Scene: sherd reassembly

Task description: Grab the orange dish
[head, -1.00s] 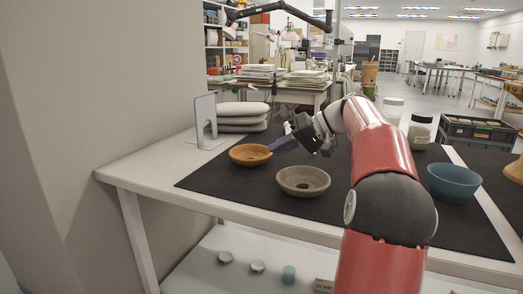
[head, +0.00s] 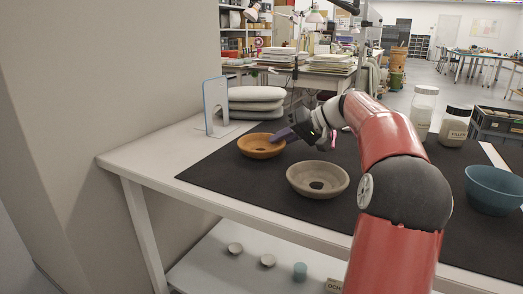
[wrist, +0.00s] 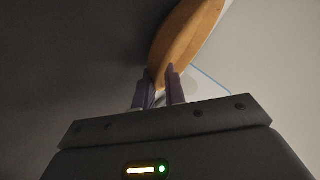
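The orange dish (head: 261,147) is a shallow round bowl with a dark hollow, resting on the dark mat at its left part. My gripper (head: 279,137) reaches it from the right, with its purple fingers at the dish's right rim. In the wrist view the orange dish (wrist: 186,36) stands as a curved wall, and its near edge runs down between the fingertips of my gripper (wrist: 160,74). The fingers are close together with the rim between them, and they look shut on it. The dish looks level, and no gap under it can be made out.
A grey bowl (head: 318,180) with a dark centre stands close by at the front right. A teal bowl (head: 494,190) and lidded jars (head: 455,126) are farther right. A blue-edged stand (head: 216,107) and stacked pale pads (head: 256,101) are behind the dish.

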